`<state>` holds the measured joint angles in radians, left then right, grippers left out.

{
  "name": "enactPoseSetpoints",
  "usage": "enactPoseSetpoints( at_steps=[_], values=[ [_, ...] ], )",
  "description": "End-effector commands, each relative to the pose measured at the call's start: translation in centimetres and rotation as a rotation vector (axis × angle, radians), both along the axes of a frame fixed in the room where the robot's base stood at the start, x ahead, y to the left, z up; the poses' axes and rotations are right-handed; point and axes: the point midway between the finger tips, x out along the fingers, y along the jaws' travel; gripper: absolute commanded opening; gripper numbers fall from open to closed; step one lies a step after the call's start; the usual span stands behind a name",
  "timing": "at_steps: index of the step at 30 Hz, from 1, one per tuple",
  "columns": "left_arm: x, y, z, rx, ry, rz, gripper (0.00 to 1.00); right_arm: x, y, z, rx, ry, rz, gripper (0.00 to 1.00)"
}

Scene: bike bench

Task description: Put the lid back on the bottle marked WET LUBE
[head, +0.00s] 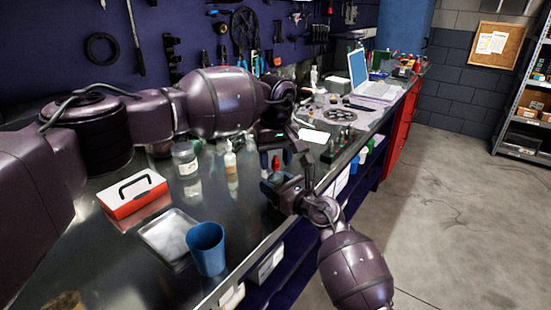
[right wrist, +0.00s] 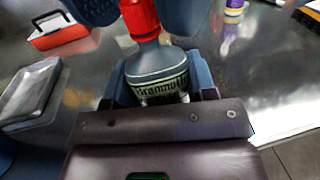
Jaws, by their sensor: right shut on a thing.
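A small grey bottle (right wrist: 158,68) with a red top (right wrist: 139,18) is in my right gripper (right wrist: 160,92), which is shut on its body. Its label reads something like "Brannol"; I cannot read WET LUBE anywhere. In the head view the bottle's red top (head: 277,163) shows above my right gripper (head: 285,186), over the bench's front edge. My left gripper (head: 275,155) is just above the bottle, its fingers on either side of the red top. I cannot tell whether they touch it, or whether the red top is a separate lid.
On the bench (head: 120,250) are a white bottle (head: 230,160), a glass jar (head: 185,158), a red box with a black handle (head: 132,192), a metal tray (head: 160,240) and a blue cup (head: 206,248). A laptop (head: 375,88) stands farther back.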

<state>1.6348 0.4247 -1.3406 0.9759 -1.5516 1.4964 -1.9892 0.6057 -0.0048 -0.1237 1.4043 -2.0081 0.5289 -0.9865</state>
Motion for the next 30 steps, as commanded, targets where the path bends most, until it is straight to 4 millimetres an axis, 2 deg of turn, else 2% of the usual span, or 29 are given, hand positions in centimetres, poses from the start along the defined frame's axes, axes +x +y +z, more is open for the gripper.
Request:
enactPoseSetpoints(
  at_steps=[5, 10, 24, 30],
  values=[
    [0.0, 0.0, 0.0, 0.000, 0.000, 0.001, 0.48, 0.0, 0.0, 0.0, -0.001, 0.001, 0.000, 0.00],
    [0.1, 0.0, 1.3, 0.000, -0.003, 0.001, 0.48, 0.0, 0.0, 0.0, -0.001, 0.001, 0.000, 0.00],
    [0.0, 0.0, 9.6, -0.001, -0.001, 0.001, 0.48, 0.0, 0.0, 0.0, -0.001, 0.001, 0.000, 0.00],
    [0.0, 0.0, 11.5, 0.000, -0.001, 0.002, 0.48, 0.0, 0.0, 0.0, -0.001, 0.001, 0.000, 0.00]
  ],
)
